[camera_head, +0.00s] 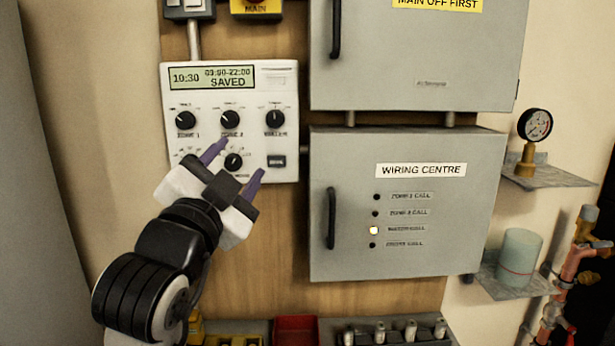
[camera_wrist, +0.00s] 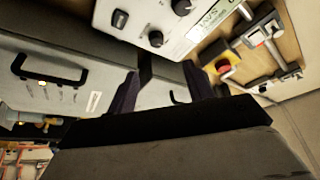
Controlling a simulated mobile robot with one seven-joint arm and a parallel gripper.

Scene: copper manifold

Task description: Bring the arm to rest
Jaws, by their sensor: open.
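My gripper (camera_head: 238,165) is open and empty, with two purple fingers spread apart. It is in front of the lower part of the white controller panel (camera_head: 280,88), and I cannot tell how far off the panel it is. The panel has several black knobs and a display reading "10:30", "03:00-22:00" and "SAVED". The gripper's fingers also show in the wrist view (camera_wrist: 160,88), with the panel (camera_wrist: 135,25) above them. My arm comes up from the lower left and hides part of the wooden board.
The grey "WIRING CENTRE" box (camera_head: 450,230) is right of my gripper, with one lamp lit. Another grey cabinet (camera_head: 420,60) is above it. A gauge (camera_head: 535,124) and a cup (camera_head: 519,256) stand on shelves at the right. A red bin (camera_head: 296,330) is below.

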